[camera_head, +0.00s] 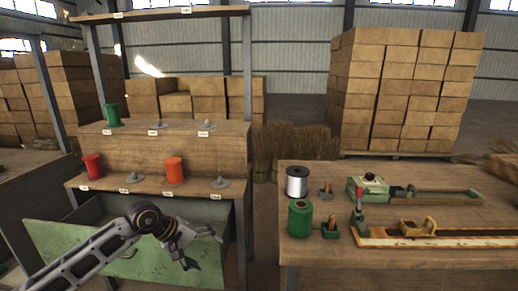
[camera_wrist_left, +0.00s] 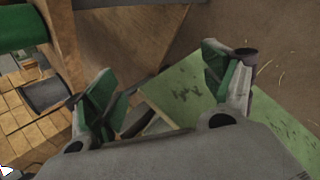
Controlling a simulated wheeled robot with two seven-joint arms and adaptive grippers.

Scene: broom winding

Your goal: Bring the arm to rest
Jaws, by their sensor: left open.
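My left gripper (camera_head: 203,246) comes in from the left in the head view, in front of the shelf unit and by its green drawer front (camera_head: 125,250). Its jaws are open and nothing shows between them. In the left wrist view its two green-padded fingers (camera_wrist_left: 172,85) are spread apart, with the green panel (camera_wrist_left: 185,95) behind them. My right gripper does not show in either view.
A shelf unit (camera_head: 160,180) bears a green spool (camera_head: 112,115), a red spool (camera_head: 93,166) and an orange spool (camera_head: 174,171). A workbench (camera_head: 380,257) at right holds a silver spool (camera_head: 297,181), a green spool (camera_head: 300,218) and a green tool (camera_head: 369,188). Stacked boxes (camera_head: 405,90) stand behind.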

